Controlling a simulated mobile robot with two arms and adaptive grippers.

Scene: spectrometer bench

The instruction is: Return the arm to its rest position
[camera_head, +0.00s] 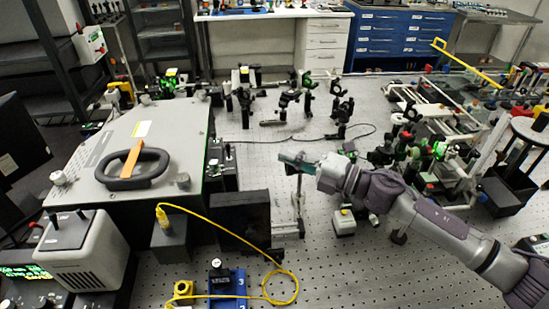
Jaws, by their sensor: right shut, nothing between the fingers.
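My right arm comes in from the lower right and reaches to the middle of the optical bench (345,265). Its gripper (290,160) points left, is shut, and holds nothing that I can see. The gripper is above the bench, close to a metal post mount (299,205); I cannot tell whether they touch. My left gripper is not in view.
A large grey instrument (150,145) with a black handle fills the left. A yellow cable (235,228) loops on the bench. Several optical mounts (287,97) stand behind, and crowded rails (425,120) lie at right. Bare bench shows at front centre.

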